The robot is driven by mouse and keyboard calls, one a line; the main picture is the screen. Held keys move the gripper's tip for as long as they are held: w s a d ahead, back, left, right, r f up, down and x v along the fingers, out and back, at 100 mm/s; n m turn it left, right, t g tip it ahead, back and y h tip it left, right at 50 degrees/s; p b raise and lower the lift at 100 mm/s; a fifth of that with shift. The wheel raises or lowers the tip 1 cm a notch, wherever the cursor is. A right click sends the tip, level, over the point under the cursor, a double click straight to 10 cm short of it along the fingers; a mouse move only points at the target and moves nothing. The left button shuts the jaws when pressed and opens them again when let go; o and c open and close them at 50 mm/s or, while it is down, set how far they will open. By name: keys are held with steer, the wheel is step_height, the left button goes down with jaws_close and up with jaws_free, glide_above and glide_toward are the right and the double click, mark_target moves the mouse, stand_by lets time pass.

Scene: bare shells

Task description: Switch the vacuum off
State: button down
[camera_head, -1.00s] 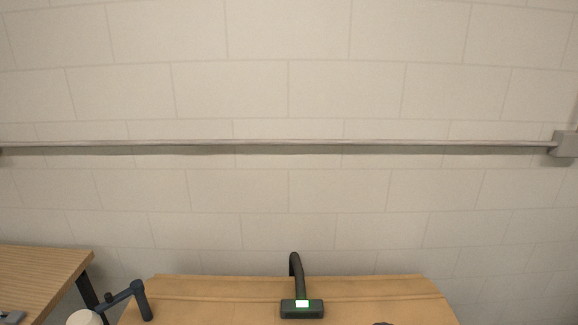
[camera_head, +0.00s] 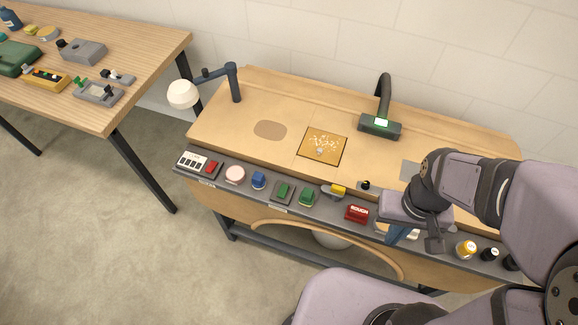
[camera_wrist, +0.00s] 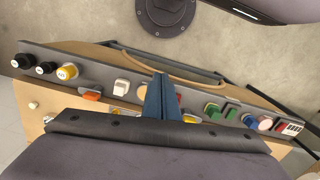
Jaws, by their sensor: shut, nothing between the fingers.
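The vacuum nozzle (camera_head: 380,125) on its dark bent hose stands at the back of the bench, and its small panel is lit green. A grey control strip (camera_head: 225,187) runs along the bench's front edge with several switches and buttons. I cannot tell which one works the vacuum. My gripper (camera_head: 393,237) is over the right half of this strip, its blue fingers pointing down. In the wrist view the fingers (camera_wrist: 162,98) are shut and empty, between a white switch (camera_wrist: 122,87) and green buttons (camera_wrist: 212,111). They hide part of the strip; contact cannot be told.
A red block marked ROUGH (camera_head: 356,213) and a yellow lever (camera_head: 334,191) lie left of my gripper. A yellow knob (camera_head: 465,248) and black knobs stand right. A lamp (camera_head: 183,93) and a debris-covered square (camera_head: 322,146) are farther left. A side table (camera_head: 110,112) holds devices.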

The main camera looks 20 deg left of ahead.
steer(key=s+a+f+n+g+b, duration=0.1)
steer(key=s+a+f+n+b, duration=0.1)
steer(key=a+f, duration=0.25)
steer(key=w+a+f+n+b, duration=0.2)
steer(key=w+a+f, duration=0.1)
steer(key=a, duration=0.4)
steer(key=w+a+f+n+b, duration=0.2)
steer(key=w+a+f+b, duration=0.15)
steer(key=a, duration=0.45)
steer(key=w+a+r+m+t, duration=0.1)
steer(key=w+a+r+m, duration=0.6)
steer(key=a+r, duration=0.2)
steer(key=shift+w+a+r+m, duration=0.25)
steer(key=shift+a+r+m, duration=0.1)
steer(key=shift+a, duration=0.35)
steer(key=shift+s, duration=0.2)
steer(key=shift+s+r, duration=0.2)
steer(key=shift+s, duration=0.4)
